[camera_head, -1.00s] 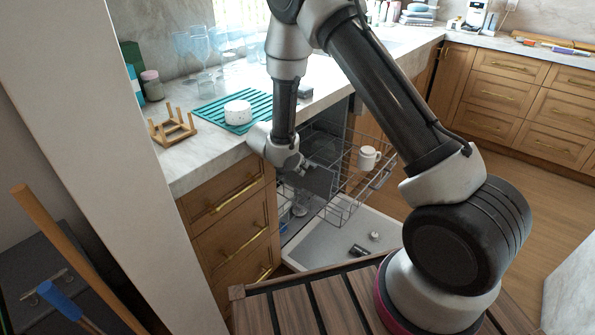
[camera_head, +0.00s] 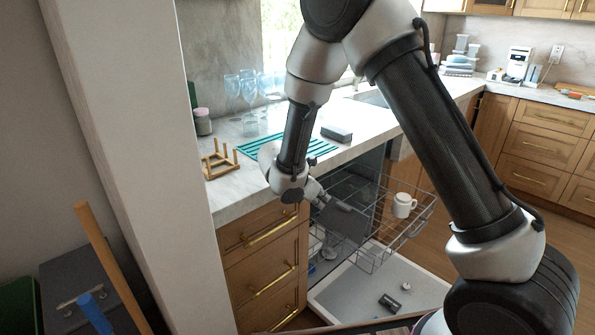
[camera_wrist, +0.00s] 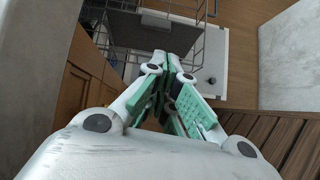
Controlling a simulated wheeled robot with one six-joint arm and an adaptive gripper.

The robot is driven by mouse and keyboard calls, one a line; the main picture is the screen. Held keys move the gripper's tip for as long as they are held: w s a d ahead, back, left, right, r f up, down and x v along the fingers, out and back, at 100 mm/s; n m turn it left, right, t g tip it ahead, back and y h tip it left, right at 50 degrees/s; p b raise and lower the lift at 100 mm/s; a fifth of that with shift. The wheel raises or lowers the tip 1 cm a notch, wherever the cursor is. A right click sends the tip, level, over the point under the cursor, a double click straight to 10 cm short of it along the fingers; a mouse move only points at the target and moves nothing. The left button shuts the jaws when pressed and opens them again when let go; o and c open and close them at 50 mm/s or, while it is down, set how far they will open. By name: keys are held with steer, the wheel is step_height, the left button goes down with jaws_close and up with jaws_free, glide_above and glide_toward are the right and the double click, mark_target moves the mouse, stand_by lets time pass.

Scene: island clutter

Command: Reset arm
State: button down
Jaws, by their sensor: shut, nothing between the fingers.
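My gripper (camera_head: 345,212) hangs over the pulled-out dishwasher rack (camera_head: 372,262) in the head view, partly blending with the dark rack behind it. In the wrist view my gripper (camera_wrist: 172,62) has its green-padded fingers together, with nothing between them. My arm is bent, its elbow high over the counter and its wrist at the counter's front edge. A white mug (camera_head: 403,205) stands in the rack, to the right of my gripper and apart from it.
The open dishwasher door (camera_head: 330,300) lies low, with small items on it. The counter (camera_head: 228,205) carries a wooden rack (camera_head: 220,160), a teal mat (camera_head: 255,148), glasses (camera_head: 232,92) and a grey block (camera_head: 337,133). A pale wall edge (camera_head: 130,120) stands at the left.

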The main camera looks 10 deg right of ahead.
steer(key=s+d+r+m+y, duration=0.2)
steer(key=s+d+r+m, duration=0.4)
steer(key=s+r+m, duration=0.2)
steer(key=s+d+r+m+y, duration=0.2)
steer(key=s+d+r+m, duration=0.5)
steer(key=s, duration=0.5)
steer(key=s+d+r+m+y, duration=0.2)
steer(key=s+d+r+m, duration=0.4)
steer(key=s+r+m, duration=0.2)
step_height(320, 180, up, 3)
steer(key=shift+s+d+r+m+y, duration=0.25)
steer(key=shift+s+m+y, duration=0.15)
steer(key=shift+s, duration=0.8)
